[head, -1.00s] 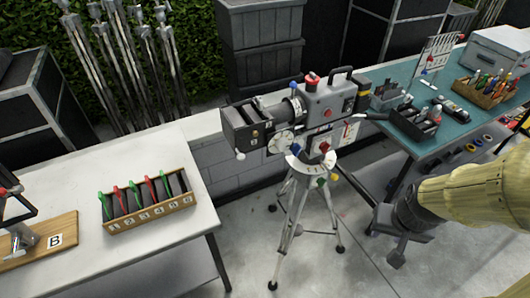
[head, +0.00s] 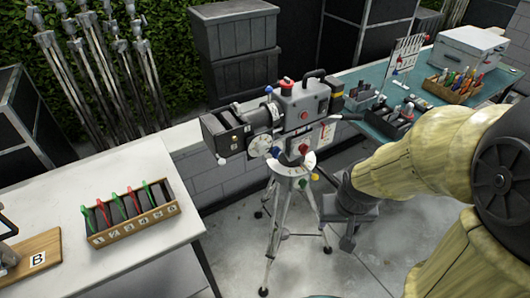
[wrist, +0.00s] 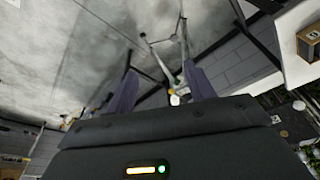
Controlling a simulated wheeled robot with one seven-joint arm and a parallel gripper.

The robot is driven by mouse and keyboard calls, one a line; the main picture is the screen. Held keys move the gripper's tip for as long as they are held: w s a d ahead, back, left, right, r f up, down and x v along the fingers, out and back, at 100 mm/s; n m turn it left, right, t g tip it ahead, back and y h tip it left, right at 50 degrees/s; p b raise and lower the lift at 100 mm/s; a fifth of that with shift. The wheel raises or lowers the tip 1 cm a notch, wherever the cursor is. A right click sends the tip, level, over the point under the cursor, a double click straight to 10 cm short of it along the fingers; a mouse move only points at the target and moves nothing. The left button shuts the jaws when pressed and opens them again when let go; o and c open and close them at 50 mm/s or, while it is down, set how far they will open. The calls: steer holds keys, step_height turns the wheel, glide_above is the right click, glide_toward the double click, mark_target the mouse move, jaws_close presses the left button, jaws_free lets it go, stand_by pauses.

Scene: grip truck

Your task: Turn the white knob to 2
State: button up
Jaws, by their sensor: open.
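A grey film camera (head: 300,105) stands on a tripod (head: 280,235). A small white ball knob (head: 221,161) shows at the lower left of the camera's black front box. Its number marks are too small to read. Blue, red, yellow and green knobs sit on and under the camera, around a white curved dial plate (head: 296,167). My gripper (head: 348,245) is right of the tripod legs, pointing down, apart from the white knob. In the wrist view my gripper (wrist: 162,70) has its two fingers spread, with tripod parts seen beyond them and nothing held.
A white table (head: 110,250) at the left holds a numbered rack (head: 132,222) of red and green handled tools and a board marked B (head: 38,259). A teal bench (head: 350,80) with trays stands behind my arm. A low grey wall (head: 205,180) runs behind the tripod.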

steer(key=shift+o, duration=0.2)
steer(key=w+f+n+t, duration=0.2)
steer(key=w+f+n, duration=0.1)
steer(key=w+f, duration=0.2)
steer(key=w+d, duration=0.1)
steer(key=w, duration=0.1)
steer(key=shift+w+t, duration=0.3)
steer(key=shift+t, duration=0.1)
steer(key=w+a+f+n+t+y, duration=0.4)
steer(key=w+a+n+t+y, duration=0.1)
steer(key=w+a+y, duration=0.15)
steer(key=r+t+y, duration=0.1)
steer(key=a+r+t+y, duration=0.1)
steer(key=y, duration=0.1)
steer(key=r+t+y, duration=0.1)
steer(key=r+t, duration=0.1)
steer(key=shift+s+a+r+m, duration=0.1)
steer(key=shift+s+a+m, duration=0.2)
steer(key=shift+s, duration=0.05)
steer(key=shift+w+f+b, duration=0.2)
steer(key=shift+b, duration=0.5)
steer(key=b+x, duration=0.2)
steer(key=b, duration=0.4)
steer(key=shift+f, duration=0.1)
steer(key=b, duration=0.2)
steer(key=shift+w+a+b, duration=0.2)
steer(key=shift+a+b, duration=0.1)
